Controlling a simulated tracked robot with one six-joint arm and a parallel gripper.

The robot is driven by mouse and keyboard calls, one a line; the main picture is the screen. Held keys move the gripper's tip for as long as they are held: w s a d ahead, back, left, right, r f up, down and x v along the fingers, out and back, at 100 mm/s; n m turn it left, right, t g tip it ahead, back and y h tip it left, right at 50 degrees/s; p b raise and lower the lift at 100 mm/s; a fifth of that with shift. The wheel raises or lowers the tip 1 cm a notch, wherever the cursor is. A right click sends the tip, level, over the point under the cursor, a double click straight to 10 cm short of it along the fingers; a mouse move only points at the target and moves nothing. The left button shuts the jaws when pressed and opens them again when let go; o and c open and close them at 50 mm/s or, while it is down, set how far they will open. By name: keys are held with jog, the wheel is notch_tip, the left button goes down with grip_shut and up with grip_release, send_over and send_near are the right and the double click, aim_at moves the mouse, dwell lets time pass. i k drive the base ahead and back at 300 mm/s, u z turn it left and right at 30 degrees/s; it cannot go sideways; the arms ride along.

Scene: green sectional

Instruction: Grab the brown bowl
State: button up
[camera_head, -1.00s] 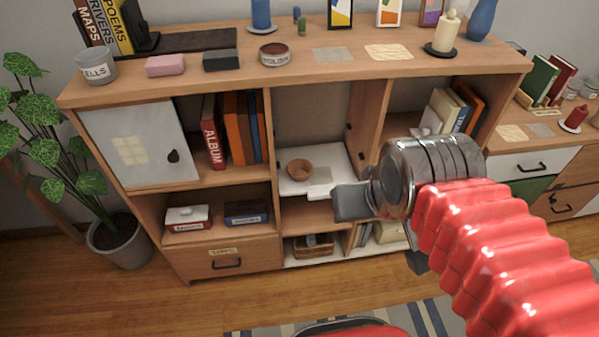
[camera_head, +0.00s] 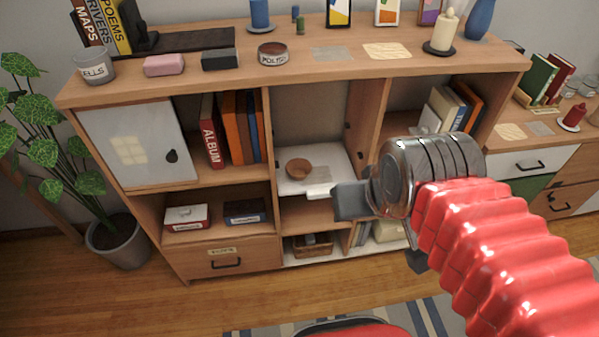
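The brown bowl (camera_head: 298,168) is small and round and sits on the white shelf board in the middle open bay of the wooden cabinet. My gripper (camera_head: 318,191) reaches in from the right, with its pale fingertips just below and right of the bowl in the picture. A small gap shows between the fingertips and the bowl. The fingers are seen from the side and overlap, so their opening cannot be judged. Nothing is seen held in them.
The wooden cabinet (camera_head: 200,262) has upright dividers on both sides of the bowl's bay. A wicker basket (camera_head: 313,245) stands in the compartment below. A white door (camera_head: 135,145) and books (camera_head: 240,125) are to the left. A potted plant (camera_head: 118,240) stands at far left.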

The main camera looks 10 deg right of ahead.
aim_at(298, 168)
jog(key=z, duration=0.35)
jog(key=k, duration=0.85)
jog(key=u, duration=0.9)
jog(key=i, duration=1.6)
